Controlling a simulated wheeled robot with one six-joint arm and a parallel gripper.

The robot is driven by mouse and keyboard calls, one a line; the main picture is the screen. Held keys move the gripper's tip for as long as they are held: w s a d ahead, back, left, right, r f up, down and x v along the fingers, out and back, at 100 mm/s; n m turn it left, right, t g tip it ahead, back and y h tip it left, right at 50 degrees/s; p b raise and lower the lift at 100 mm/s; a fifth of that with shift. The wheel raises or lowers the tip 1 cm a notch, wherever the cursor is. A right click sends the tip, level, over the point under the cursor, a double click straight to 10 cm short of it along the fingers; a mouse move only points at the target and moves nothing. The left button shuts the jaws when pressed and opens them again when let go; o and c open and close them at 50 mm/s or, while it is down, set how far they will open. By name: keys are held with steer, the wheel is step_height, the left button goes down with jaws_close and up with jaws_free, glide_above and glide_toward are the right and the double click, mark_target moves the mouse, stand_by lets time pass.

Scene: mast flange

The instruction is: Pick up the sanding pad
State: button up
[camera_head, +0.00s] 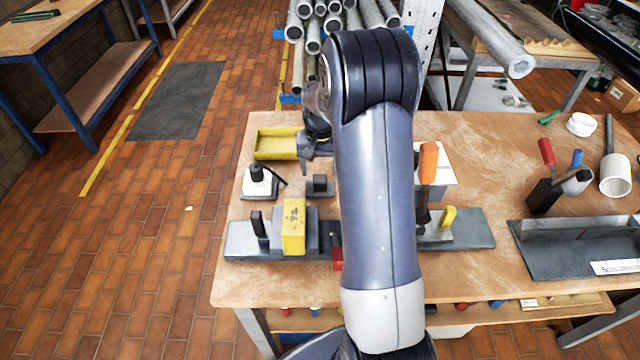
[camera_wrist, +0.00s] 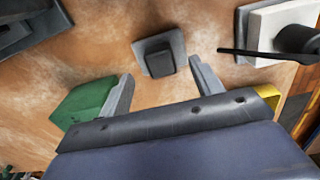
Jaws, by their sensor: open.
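The sanding pad, as far as I can tell, is a small dark grey block on a wider grey base (camera_wrist: 160,55). It lies flat on the wooden bench, and it also shows in the head view (camera_head: 320,186), left of my arm. My gripper (camera_wrist: 162,88) is open and empty, its two fingers spread apart. In the wrist view the pad lies just beyond the fingertips, roughly between them, and nothing shows touching it. In the head view my gripper (camera_head: 307,160) hangs behind the pad, partly hidden by my arm.
A white block with a black knob (camera_head: 259,180) stands left of the pad, and a yellow tray (camera_head: 277,145) behind. A green block (camera_wrist: 84,103) is close to one finger. A grey plate with a yellow block (camera_head: 293,227) lies in front. Bench (camera_head: 480,280) wood is bare at the front.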

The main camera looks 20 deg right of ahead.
mark_target(320, 178)
steer(key=shift+w+d+f+p, duration=0.15)
steer(key=shift+f+p, duration=0.25)
steer(key=shift+f, duration=0.95)
steer(key=shift+w+f+p, duration=0.1)
steer(key=shift+f+p, duration=0.3)
steer(key=shift+f, duration=0.95)
steer(key=c, duration=1.1)
